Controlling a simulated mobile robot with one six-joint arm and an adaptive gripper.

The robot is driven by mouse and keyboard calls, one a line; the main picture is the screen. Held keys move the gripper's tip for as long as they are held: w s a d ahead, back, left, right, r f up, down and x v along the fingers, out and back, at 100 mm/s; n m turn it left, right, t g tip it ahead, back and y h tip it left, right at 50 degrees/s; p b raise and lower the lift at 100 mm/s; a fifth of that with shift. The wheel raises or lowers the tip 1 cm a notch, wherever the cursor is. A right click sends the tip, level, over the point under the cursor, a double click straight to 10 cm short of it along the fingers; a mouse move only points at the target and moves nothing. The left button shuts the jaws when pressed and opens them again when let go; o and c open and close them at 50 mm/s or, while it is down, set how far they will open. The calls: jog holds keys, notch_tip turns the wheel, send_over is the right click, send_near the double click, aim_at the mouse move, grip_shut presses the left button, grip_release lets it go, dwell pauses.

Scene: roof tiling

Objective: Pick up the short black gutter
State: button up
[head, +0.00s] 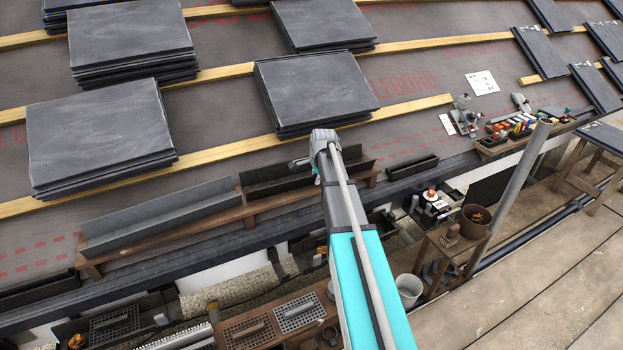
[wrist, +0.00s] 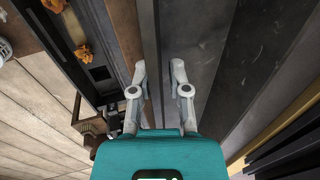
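Three dark troughs show in the head view. A short black gutter (head: 412,167) lies alone on the roof's lower edge, right of my arm. A longer black gutter (head: 268,181) rests on a wooden ledge, partly hidden behind my arm. A long grey gutter (head: 160,217) lies farther left. My gripper (head: 303,166) is over the middle gutter, left of the short one.
Slate stacks (head: 98,135) stand on yellow battens above the gutters. A tool tray (head: 510,135) lies to the right. Below the eave are a brown bucket (head: 474,220), a white bucket (head: 408,289) and a slanted grey pole (head: 515,190). The plank deck (head: 520,290) is mostly clear.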

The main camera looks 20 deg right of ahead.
jog(key=shift+w+f+b, duration=0.15)
jog(key=shift+f+b, duration=0.25)
jog(key=shift+f, duration=0.25)
grip_shut()
